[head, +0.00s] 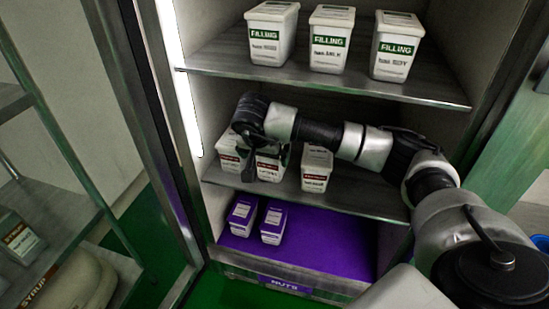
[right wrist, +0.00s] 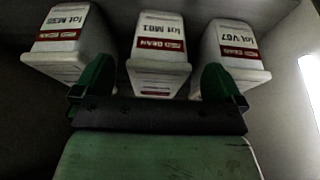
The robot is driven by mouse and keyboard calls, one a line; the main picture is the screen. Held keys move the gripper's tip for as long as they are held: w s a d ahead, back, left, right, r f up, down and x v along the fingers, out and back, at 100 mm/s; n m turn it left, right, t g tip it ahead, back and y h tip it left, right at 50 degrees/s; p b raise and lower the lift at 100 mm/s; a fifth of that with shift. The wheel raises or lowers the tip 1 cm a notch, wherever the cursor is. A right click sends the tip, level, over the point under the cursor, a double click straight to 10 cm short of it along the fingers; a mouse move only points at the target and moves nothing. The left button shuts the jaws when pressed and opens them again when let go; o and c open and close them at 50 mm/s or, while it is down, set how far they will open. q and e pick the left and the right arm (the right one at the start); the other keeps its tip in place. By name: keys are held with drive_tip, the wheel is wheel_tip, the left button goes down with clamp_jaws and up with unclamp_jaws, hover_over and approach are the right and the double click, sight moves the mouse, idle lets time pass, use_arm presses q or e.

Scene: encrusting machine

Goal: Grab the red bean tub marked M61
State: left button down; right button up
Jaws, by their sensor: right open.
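The red bean tub marked M61 (right wrist: 158,50) is white with a red label band and is the middle of three in the right wrist view. In the head view it is the middle tub (head: 269,173) on the middle shelf, its upper part hidden by my right arm. My right gripper (right wrist: 158,84) is open, its two green fingers spread apart, with the M61 tub showing between and beyond them. I cannot tell whether a finger touches it. In the head view the right gripper (head: 264,150) is at the tub row. My left gripper is not in view.
A tub marked V67 (right wrist: 230,50) and another similar tub (right wrist: 68,42) flank M61 closely. White filling tubs (head: 330,40) stand on the shelf above. Purple nut tubs (head: 242,212) stand below. The cabinet's left frame (head: 160,130) is near the row.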

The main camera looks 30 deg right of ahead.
drive_tip(key=w+d, duration=0.4)
drive_tip(key=d, duration=0.1)
drive_tip(key=shift+w+d, duration=0.15)
drive_tip(key=shift+w, duration=0.05)
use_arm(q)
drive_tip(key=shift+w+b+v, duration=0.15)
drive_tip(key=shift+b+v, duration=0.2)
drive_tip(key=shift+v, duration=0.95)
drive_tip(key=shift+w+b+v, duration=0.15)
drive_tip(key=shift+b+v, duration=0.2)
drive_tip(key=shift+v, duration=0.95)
use_arm(e)
drive_tip(key=shift+x, duration=2.55)
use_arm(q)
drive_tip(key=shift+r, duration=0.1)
use_arm(e)
drive_tip(key=shift+w+d+f, duration=0.1)
drive_tip(key=c, duration=1.1)
drive_tip(key=shift+c, duration=1.1)
